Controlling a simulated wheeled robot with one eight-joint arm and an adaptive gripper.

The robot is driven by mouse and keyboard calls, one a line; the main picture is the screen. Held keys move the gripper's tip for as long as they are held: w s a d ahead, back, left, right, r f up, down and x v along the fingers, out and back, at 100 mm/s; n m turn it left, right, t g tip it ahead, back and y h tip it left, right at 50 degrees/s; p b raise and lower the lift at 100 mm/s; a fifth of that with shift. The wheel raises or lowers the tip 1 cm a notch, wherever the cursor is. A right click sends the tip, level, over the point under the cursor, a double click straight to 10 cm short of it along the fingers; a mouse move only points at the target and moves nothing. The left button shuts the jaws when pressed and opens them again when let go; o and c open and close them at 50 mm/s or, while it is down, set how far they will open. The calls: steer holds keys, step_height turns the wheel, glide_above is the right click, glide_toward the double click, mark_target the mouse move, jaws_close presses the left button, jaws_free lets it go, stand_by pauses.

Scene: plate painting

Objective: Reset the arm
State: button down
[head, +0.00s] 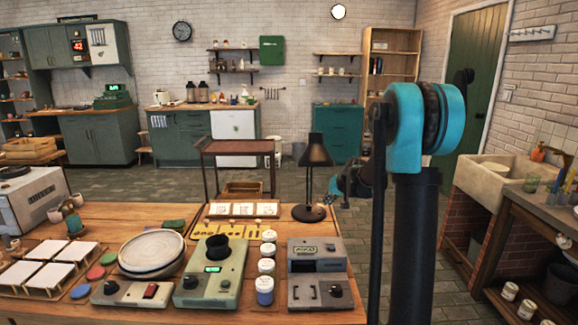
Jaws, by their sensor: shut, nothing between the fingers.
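My arm stands at the right of the head view, with its teal joint high up and dark links running down past the bottom edge. My gripper (341,184) shows small and dark behind the arm, just right of the black desk lamp (313,170). It is shut and holds nothing. My own arm link hides part of the wrist. The gripper appears to be beyond the table's right side, apart from the things on it; its exact height and distance are hard to tell.
A trolley (236,148) stands behind. A sink (488,178) is at the right. Open floor lies between.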

steer(key=s+h, duration=0.1)
steer(key=s, duration=0.7)
steer(key=s+d+h, duration=0.1)
steer(key=s, duration=0.7)
steer(key=s+d+n, duration=0.1)
steer(key=s, duration=0.7)
steer(key=shift+s+f+h, duration=0.15)
steer(key=shift+s+h, duration=0.05)
steer(key=shift+h, duration=0.2)
steer(key=s+f+g, duration=0.1)
steer(key=s+f, duration=0.1)
steer(key=s, duration=0.3)
steer(key=s+f, duration=0.3)
steer(key=s, duration=0.3)
steer(key=s+d+f+g, duration=0.1)
steer(key=s+f, duration=0.2)
steer(key=s, duration=0.2)
steer(key=shift+s+f+g+h, duration=0.1)
steer(key=shift+s+g+h, duration=0.2)
steer(key=shift+s+h, duration=0.1)
